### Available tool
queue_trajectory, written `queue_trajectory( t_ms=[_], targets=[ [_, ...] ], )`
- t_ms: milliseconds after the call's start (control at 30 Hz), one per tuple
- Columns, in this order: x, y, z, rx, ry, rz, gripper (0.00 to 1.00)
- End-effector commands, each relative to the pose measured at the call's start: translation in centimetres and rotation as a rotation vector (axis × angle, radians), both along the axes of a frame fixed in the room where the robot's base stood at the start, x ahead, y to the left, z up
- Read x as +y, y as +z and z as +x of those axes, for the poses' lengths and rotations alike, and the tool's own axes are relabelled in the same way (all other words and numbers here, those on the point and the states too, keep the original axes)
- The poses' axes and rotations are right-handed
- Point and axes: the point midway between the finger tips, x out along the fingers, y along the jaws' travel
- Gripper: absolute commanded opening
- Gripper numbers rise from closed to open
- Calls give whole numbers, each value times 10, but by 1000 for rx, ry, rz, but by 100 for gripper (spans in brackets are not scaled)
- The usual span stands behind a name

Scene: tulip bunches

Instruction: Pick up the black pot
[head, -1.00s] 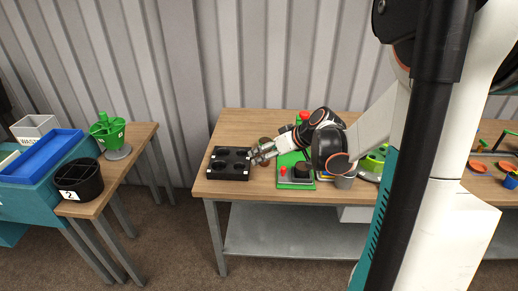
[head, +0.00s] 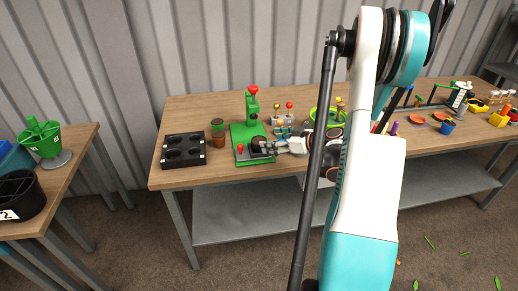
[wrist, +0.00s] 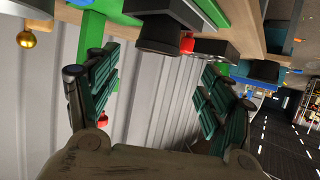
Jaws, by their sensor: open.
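The black pot (head: 257,142) sits on the grey base plate at the foot of the green press (head: 248,118), behind a small red knob (head: 240,148). My gripper (head: 272,146) is low over the table, just right of the pot, its fingers pointing left toward it. In the wrist view, tilted so the table is at the top, my gripper (wrist: 155,70) is open with its fingers wide apart and nothing between them. The black pot (wrist: 160,33) shows there beyond the fingertips, above the gap. I cannot tell whether a finger touches it.
A black tray with round recesses (head: 183,150) lies at the table's left end. A brown pot (head: 218,138) stands between it and the press. Red- and yellow-topped levers (head: 283,118) and a green bowl (head: 326,115) are behind and right of my gripper.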

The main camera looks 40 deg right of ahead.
Motion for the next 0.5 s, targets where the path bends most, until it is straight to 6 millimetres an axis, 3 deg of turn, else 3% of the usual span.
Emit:
queue_trajectory(
  t_ms=[100,500],
  targets=[
    [4,-8,16,0,1,0,74],
    [7,-25,40,1,1,0,74]
  ],
)
